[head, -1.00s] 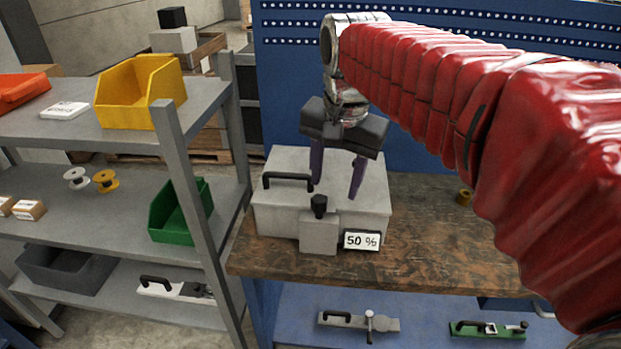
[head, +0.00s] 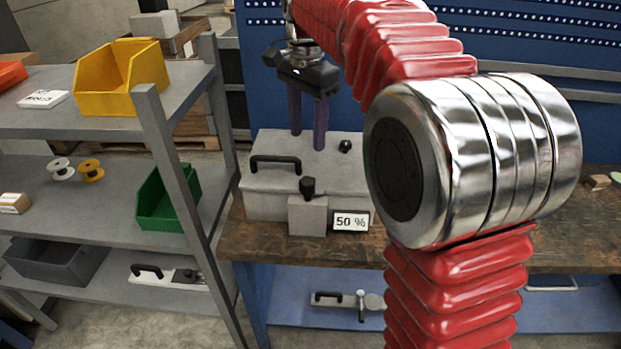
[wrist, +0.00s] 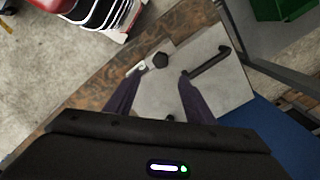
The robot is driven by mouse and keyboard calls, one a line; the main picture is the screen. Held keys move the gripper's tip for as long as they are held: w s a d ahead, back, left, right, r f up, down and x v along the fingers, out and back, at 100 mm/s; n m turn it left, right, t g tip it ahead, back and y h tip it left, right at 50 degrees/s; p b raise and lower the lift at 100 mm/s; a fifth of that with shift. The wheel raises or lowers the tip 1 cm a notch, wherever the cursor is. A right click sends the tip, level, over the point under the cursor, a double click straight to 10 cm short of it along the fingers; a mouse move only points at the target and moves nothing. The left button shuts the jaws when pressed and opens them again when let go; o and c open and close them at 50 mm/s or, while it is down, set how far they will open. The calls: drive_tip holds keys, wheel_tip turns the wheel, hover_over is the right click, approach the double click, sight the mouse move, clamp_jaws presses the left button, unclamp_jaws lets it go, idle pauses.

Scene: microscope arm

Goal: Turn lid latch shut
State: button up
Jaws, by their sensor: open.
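A light grey box with a lid (head: 265,180) stands on the workbench, with a black bar handle (head: 275,163) on the left of its lid. A black knob latch (head: 307,187) sits at the front edge, above a grey block (head: 307,215). In the wrist view the knob (wrist: 160,60) lies beyond the fingertips and between their lines. My gripper (head: 307,142) is open and empty, with its purple fingers pointing down over the lid, behind the knob. In the wrist view the right fingertip (wrist: 184,74) appears close to the handle (wrist: 208,63).
A "50 %" sign (head: 351,221) stands at the box's front right. A second small black knob (head: 344,146) is on the lid's right. A grey shelf with yellow (head: 120,80) and green (head: 168,198) bins stands left. My arm hides much of the bench's right side.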

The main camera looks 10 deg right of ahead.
sight(308, 181)
wheel_tip(308, 181, down, 14)
drive_tip(key=shift+r, duration=0.1)
idle(0.7)
drive_tip(key=shift+c, duration=0.5)
